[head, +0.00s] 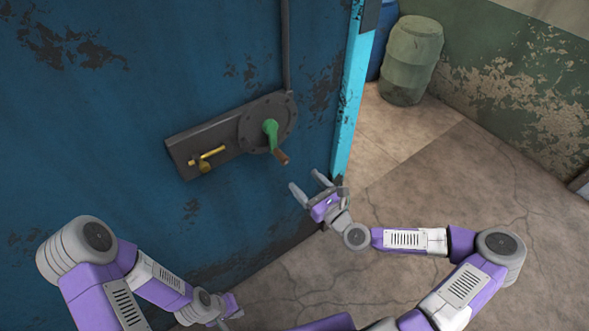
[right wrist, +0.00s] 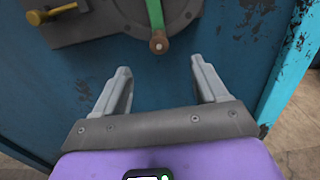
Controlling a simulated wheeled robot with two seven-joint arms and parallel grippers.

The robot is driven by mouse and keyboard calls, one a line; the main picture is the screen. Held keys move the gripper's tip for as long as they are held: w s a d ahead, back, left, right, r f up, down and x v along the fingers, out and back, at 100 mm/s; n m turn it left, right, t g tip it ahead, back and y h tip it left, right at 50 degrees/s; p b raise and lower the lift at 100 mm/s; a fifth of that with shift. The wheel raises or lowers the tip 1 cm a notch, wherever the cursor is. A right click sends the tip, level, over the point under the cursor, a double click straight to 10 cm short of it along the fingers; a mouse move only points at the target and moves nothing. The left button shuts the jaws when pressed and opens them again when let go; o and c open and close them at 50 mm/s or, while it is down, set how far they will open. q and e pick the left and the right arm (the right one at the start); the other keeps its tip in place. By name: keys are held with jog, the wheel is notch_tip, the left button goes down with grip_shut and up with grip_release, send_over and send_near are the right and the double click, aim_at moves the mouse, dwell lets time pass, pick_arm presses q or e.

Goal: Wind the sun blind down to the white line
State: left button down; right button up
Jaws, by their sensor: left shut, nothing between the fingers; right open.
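A crank with a green arm (head: 270,134) and a brown knob (head: 281,157) sits on a dark round plate (head: 252,127) on the blue panel. The arm points down and slightly right. In the right wrist view the knob (right wrist: 159,43) is ahead of and between the fingertips, apart from them. My right gripper (head: 305,180) is open and empty, just below and right of the knob. My left gripper (head: 230,310) is shut and empty, low at the bottom edge, away from the crank. No sun blind or white line shows in these views.
A brass lever (head: 211,154) is on the dark bracket left of the crank. A dark vertical rod (head: 286,45) rises from the plate. A light-blue post (head: 350,95) edges the panel. A green barrel (head: 411,60) stands behind; the floor at right is clear.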

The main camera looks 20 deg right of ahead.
aim_at(286, 163)
jog(key=shift+b+x, duration=0.75)
jog(key=shift+x, duration=5.45)
jog(key=shift+a+f, duration=0.1)
grip_shut()
